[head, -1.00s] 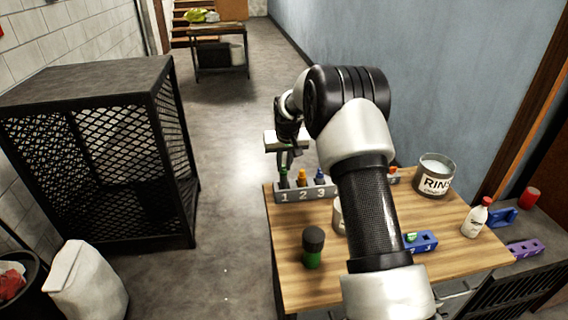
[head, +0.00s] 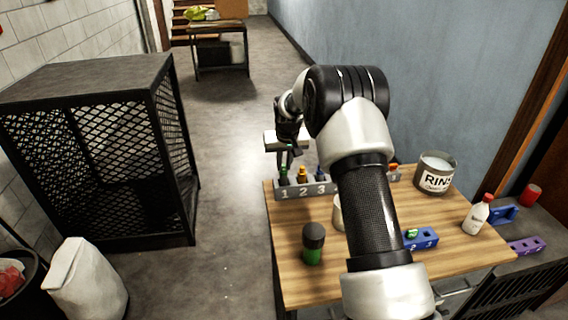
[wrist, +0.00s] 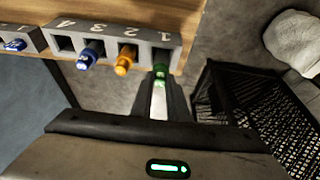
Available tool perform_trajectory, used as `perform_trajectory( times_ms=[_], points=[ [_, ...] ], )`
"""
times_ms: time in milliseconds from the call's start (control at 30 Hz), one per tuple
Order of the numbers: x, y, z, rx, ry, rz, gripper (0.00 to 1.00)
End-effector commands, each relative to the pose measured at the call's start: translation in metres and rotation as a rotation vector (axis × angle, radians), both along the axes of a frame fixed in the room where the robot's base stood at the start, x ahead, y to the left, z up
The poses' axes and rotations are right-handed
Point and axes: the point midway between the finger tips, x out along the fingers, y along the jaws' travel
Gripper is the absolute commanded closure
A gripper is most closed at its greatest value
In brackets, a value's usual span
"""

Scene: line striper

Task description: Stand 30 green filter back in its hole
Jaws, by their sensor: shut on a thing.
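The green filter (wrist: 160,71) is between the fingers of my gripper (wrist: 161,88), which is shut on it. In the wrist view its green end is at the near edge of hole 1 of the grey numbered rack (wrist: 181,41). Part of the dark hole 1 shows beyond it, and I cannot tell whether the tip is inside. An orange filter (wrist: 125,60) stands in hole 2 and a blue filter (wrist: 90,55) in hole 3. Hole 4 is empty. In the head view my gripper (head: 286,158) is over the left end of the rack (head: 290,193).
A dark-lidded green jar (head: 313,245), a RINSE tub (head: 436,174), a white bottle (head: 477,215) and a blue block (head: 424,239) stand on the wooden table (head: 290,280). My arm hides the table's middle. A black mesh cage (head: 90,160) is across the floor to the left.

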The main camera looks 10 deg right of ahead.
Motion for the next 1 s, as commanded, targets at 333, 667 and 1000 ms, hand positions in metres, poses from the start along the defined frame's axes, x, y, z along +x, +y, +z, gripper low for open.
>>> perform_trajectory(
  times_ms=[333,667,1000],
  points=[
    [0.000,0.000,-0.007,0.000,0.000,0.000,1.00],
    [0.000,0.000,-0.013,0.000,0.000,0.000,0.80],
    [0.000,0.000,-0.013,0.000,0.000,0.000,0.59]
  ],
)
